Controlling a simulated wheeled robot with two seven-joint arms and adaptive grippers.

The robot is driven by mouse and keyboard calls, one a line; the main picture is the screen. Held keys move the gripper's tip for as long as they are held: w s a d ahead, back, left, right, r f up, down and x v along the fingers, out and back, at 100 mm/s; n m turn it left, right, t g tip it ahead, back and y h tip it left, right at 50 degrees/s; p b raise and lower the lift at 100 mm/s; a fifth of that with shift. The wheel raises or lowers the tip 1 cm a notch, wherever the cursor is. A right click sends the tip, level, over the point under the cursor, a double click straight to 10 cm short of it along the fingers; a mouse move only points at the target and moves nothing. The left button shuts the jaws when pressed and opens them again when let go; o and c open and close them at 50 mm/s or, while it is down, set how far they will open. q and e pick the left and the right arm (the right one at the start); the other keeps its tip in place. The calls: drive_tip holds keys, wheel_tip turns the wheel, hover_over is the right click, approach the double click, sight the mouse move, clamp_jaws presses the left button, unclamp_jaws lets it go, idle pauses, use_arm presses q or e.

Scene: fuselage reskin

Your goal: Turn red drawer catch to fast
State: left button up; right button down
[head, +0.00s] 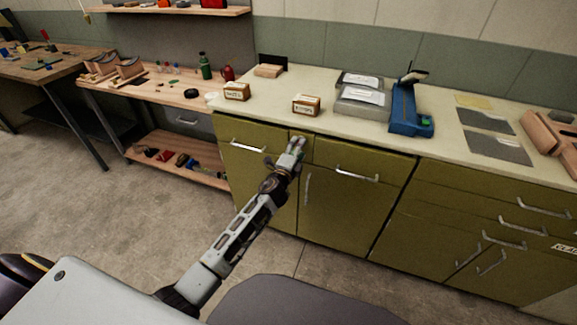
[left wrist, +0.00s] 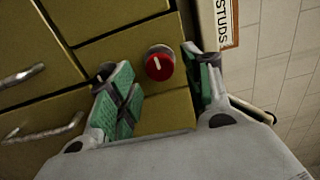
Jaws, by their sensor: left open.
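The red drawer catch (left wrist: 159,64) is a round red knob with a pale mark on its face, set on a narrow olive cabinet panel in the left wrist view. My left gripper (left wrist: 150,70) is open, its green-padded fingers on either side of the catch. A gap shows between the catch and each finger, and I cannot tell how deep the fingers reach. In the head view the left gripper (head: 298,146) is at the cabinet front just below the counter edge and hides the catch. My right gripper is not in view.
The olive cabinet (head: 340,205) has metal drawer handles (head: 357,175) near the gripper. Small labelled boxes (head: 306,105) stand on the counter above; one label reads STUDS (left wrist: 228,18) in the wrist view. A blue tool (head: 405,112) stands farther right. The floor in front is clear.

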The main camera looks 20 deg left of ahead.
use_arm(q)
drive_tip(key=s, duration=1.1)
drive_tip(key=shift+a, duration=0.15)
drive_tip(key=shift+f, duration=0.1)
idle(0.6)
